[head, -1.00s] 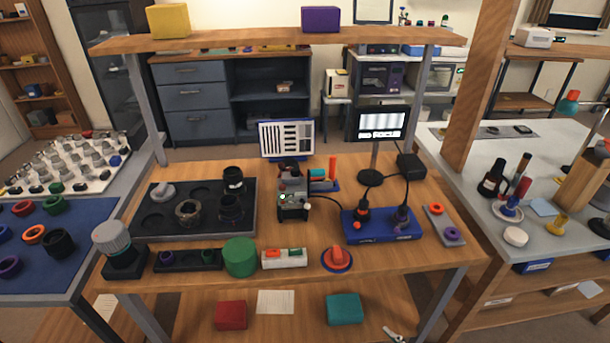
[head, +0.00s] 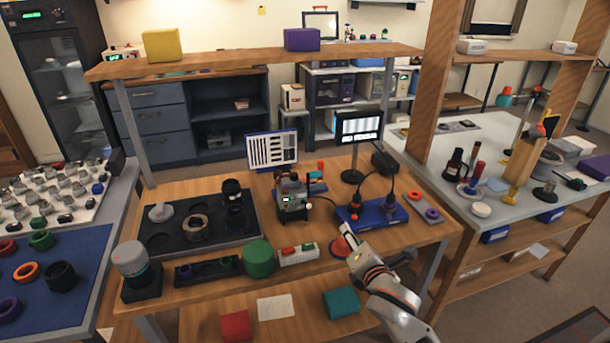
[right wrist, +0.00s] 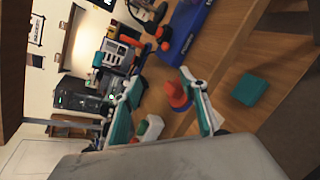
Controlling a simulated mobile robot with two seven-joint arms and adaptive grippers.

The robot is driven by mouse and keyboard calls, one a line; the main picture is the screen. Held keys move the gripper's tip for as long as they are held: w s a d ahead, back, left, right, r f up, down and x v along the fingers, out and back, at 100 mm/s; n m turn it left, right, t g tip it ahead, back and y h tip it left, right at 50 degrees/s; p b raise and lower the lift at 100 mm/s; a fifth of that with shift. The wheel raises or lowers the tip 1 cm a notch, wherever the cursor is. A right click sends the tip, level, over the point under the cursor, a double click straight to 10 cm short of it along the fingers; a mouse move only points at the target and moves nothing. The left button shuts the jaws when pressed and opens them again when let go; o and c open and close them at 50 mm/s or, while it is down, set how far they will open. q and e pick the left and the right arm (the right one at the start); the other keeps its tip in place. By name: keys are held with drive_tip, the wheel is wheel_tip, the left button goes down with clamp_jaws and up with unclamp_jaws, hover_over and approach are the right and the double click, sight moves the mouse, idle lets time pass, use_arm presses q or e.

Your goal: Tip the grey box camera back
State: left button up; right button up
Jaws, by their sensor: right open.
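The grey box camera (head: 291,203) stands upright on the wooden bench, in front of a striped test chart (head: 271,151). It also shows in the right wrist view (right wrist: 115,55), sideways, beyond the fingers. My right gripper (head: 350,240) is at the front right of the bench, to the right of the camera and apart from it. My left gripper is in no view.
A red and orange round piece (head: 341,249) lies close to my right gripper. A blue base (head: 371,216) with black plugs is right of the camera. A white switch box (head: 298,254) and a green cylinder (head: 258,259) stand in front. A shelf (head: 240,60) spans above.

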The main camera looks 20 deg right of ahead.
sight(317, 173)
drive_tip(key=shift+w+a+r+n+t+y, duration=0.6)
drive_tip(key=shift+w+r+n, duration=1.15)
drive_tip(key=shift+w, duration=1.55)
drive_tip(key=shift+w+a+r+n+t+y, duration=0.25)
drive_tip(key=shift+w+a+r+n+t, duration=0.75)
drive_tip(key=shift+w+n, duration=1.75)
drive_tip(key=shift+w+a+r+n+t+y, duration=0.45)
drive_tip(key=shift+w+a+r+n, duration=0.85)
drive_tip(key=shift+w, duration=2.5)
drive_tip(key=shift+d+r, duration=0.35)
drive_tip(key=shift+r, duration=0.25)
drive_tip(key=shift+b, duration=0.3)
clamp_jaws()
